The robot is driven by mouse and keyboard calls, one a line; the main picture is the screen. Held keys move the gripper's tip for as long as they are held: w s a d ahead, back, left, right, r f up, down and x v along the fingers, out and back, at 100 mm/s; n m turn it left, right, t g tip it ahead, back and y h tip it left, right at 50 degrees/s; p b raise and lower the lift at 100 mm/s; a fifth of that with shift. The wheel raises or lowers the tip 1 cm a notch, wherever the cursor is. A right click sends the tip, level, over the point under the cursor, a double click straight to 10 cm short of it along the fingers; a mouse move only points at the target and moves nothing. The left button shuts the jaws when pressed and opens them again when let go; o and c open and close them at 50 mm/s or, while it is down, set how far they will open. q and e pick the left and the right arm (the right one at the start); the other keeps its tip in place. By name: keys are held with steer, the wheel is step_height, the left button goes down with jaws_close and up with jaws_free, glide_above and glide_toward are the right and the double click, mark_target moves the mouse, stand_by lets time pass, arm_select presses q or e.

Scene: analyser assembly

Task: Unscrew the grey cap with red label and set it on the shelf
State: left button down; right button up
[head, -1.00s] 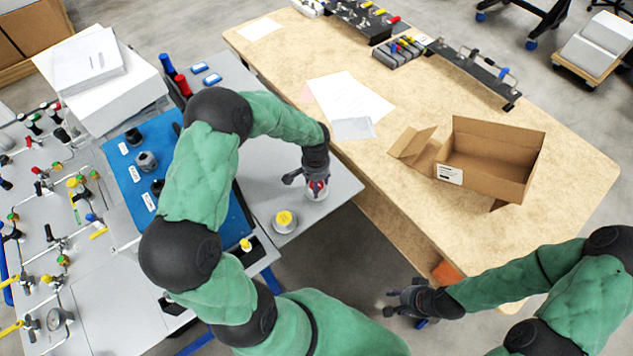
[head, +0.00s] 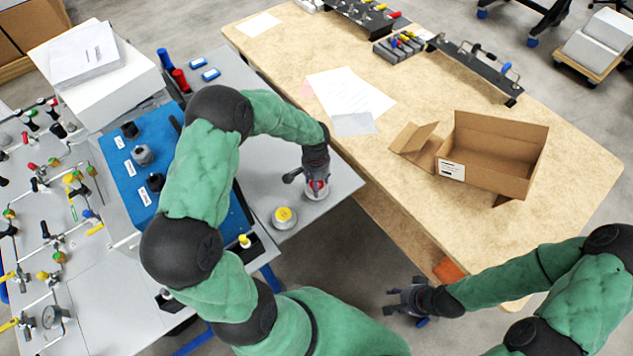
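The grey cap with red label (head: 316,187) sits at the right part of the grey metal shelf (head: 335,203). My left gripper (head: 314,181) reaches down over it from above, its fingers around the cap. The gripper covers much of the cap, and whether the fingers press on it is too small to tell. My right gripper (head: 392,301) is over the floor in front of the wooden table, away from the cap, its fingers apart with nothing between them.
A grey piece with a yellow top (head: 284,217) stands just left of the cap. A blue mat (head: 145,180) with dark fittings lies further left. An open cardboard box (head: 490,155) and papers (head: 345,100) are on the wooden table (head: 395,195).

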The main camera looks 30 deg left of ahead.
arm_select(q)
steer(key=shift+f+b, duration=0.5)
steer(key=shift+f, duration=0.1)
stand_by(0.3)
steer(key=shift+c, duration=1.9)
jaws_free()
steer(key=shift+r, duration=0.1)
steer(key=shift+r+p, duration=2.35)
steer(key=shift+r, duration=1.1)
steer(key=shift+f, duration=0.1)
